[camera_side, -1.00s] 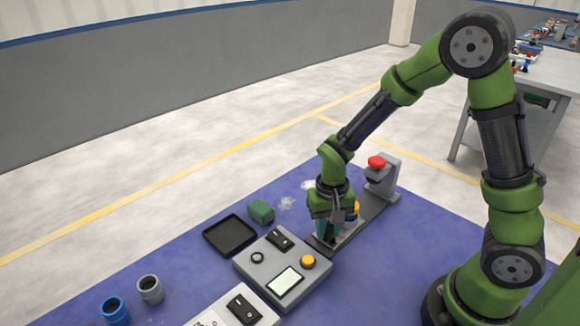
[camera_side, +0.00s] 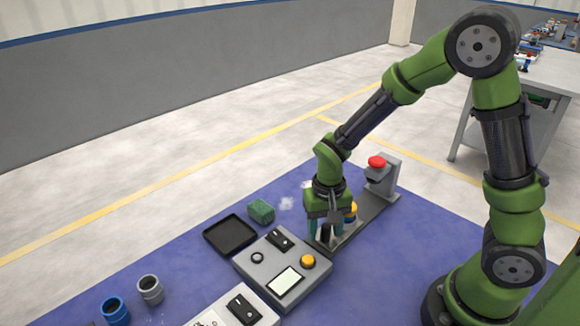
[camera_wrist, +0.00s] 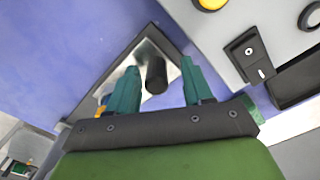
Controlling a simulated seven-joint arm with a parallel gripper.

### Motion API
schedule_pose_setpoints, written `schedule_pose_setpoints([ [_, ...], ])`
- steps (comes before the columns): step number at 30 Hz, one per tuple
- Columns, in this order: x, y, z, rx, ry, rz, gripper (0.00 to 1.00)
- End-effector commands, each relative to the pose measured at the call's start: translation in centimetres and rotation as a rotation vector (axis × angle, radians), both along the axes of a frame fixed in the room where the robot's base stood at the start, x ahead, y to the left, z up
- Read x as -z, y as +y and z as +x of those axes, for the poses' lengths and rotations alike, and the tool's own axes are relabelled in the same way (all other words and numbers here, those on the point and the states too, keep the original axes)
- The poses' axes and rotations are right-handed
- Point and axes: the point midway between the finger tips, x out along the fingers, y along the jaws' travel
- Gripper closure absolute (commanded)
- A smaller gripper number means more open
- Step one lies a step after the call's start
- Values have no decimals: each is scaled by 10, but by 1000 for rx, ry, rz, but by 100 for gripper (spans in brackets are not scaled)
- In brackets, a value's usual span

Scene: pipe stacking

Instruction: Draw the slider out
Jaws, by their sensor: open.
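The slider has an upright black cylindrical handle (camera_wrist: 156,76) on a light metal plate (camera_wrist: 143,60); the handle is also partly visible in the side view (camera_side: 325,233). My gripper (camera_side: 325,238) is over the near end of a long dark base strip (camera_side: 371,211). In the wrist view my gripper (camera_wrist: 160,67) is open, with one teal finger on each side of the handle. A gap shows between the handle and the right finger; the left finger is close to it, and I cannot tell whether they touch.
A grey control box (camera_side: 262,262) with a yellow button and a screen stands close to the left of my gripper. A red button on a grey stand (camera_side: 377,164) is at the strip's far end. A black tray (camera_side: 230,236), green block (camera_side: 261,210) and two cups (camera_side: 116,311) lie further left.

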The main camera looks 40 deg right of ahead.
Motion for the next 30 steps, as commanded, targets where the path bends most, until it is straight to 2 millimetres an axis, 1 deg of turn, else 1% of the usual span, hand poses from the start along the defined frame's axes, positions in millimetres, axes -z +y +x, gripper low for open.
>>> schedule_pose_setpoints([
  [5,-34,1,2,-1,-9,1,49],
  [9,-70,1,2,-2,-11,1,49],
  [15,-117,1,1,-2,-8,1,49],
  [18,-135,1,1,-2,-7,1,49],
  [21,-149,0,1,-2,-4,1,49],
  [24,-157,1,1,-2,-4,1,49],
  [30,-161,0,0,-2,-1,0,49],
])
